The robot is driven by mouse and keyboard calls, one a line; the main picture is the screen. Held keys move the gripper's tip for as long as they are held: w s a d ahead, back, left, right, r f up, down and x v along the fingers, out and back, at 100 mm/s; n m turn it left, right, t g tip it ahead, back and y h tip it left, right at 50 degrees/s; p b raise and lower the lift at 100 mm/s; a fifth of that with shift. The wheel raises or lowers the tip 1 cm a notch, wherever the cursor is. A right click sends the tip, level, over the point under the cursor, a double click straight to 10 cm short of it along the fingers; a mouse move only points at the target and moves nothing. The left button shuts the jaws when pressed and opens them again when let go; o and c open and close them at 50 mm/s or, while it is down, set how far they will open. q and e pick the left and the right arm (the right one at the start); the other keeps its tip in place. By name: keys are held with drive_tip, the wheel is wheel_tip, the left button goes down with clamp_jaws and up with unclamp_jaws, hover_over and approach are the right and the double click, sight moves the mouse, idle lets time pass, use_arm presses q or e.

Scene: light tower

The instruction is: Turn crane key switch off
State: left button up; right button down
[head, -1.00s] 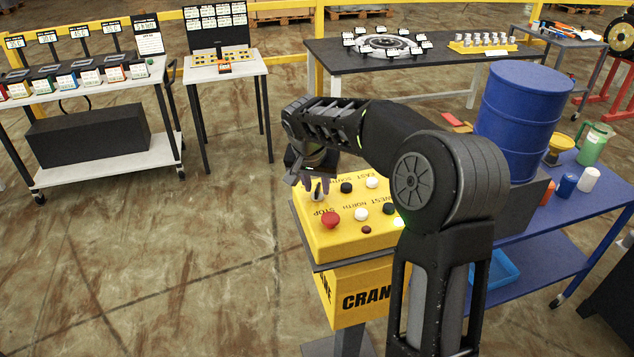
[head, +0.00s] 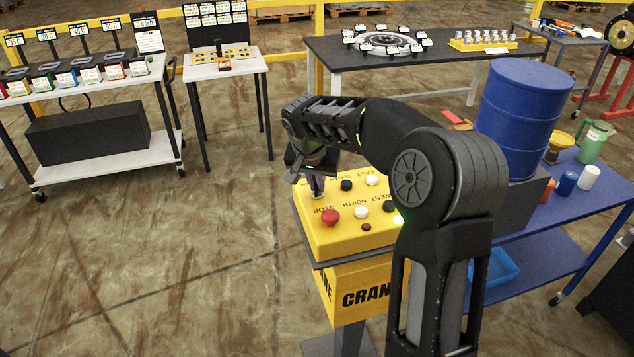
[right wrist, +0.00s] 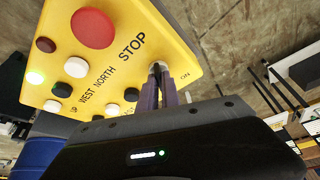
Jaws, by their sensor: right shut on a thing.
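The yellow crane control box (head: 345,238) stands on a pedestal in the middle of the head view, with "CRANE" lettering partly hidden by my right arm. My right gripper (head: 317,187) is over the box's far left corner, its fingers shut on the crane key switch. The right wrist view shows the fingers (right wrist: 158,92) together around the metallic key switch (right wrist: 157,67), near the "ON" label. The gripper hides most of the switch, so its exact angle cannot be told. My left gripper is not in view.
A red STOP button (head: 330,217) sits close to the gripper. Several black and white buttons (head: 361,212) and a lit lamp (right wrist: 35,78) share the panel. A blue table (head: 590,212) with a blue barrel (head: 522,120) stands right.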

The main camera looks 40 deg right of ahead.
drive_tip(key=shift+n, duration=0.4)
drive_tip(key=shift+n+y+b, duration=0.3)
drive_tip(key=shift+n+b, duration=0.1)
drive_tip(key=shift+b, duration=0.05)
drive_tip(key=shift+d+n+t+y+b, duration=0.15)
drive_tip(key=shift+n+t+y+b, duration=0.25)
drive_tip(key=shift+n, duration=0.8)
drive_tip(key=n, duration=0.2)
drive_tip(key=n+y, duration=0.1)
drive_tip(key=n, duration=0.1)
drive_tip(key=shift+s+d+t+y, duration=0.1)
drive_tip(key=shift+d+t+y, duration=0.05)
drive_tip(key=shift+t+y, duration=0.2)
drive_tip(key=shift+n+y, duration=0.55)
drive_tip(key=shift+n, duration=1.45)
drive_tip(key=shift+r, duration=0.1)
drive_tip(key=c, duration=1.6)
unclamp_jaws()
drive_tip(key=shift+o, duration=0.2)
drive_tip(key=shift+b, duration=0.3)
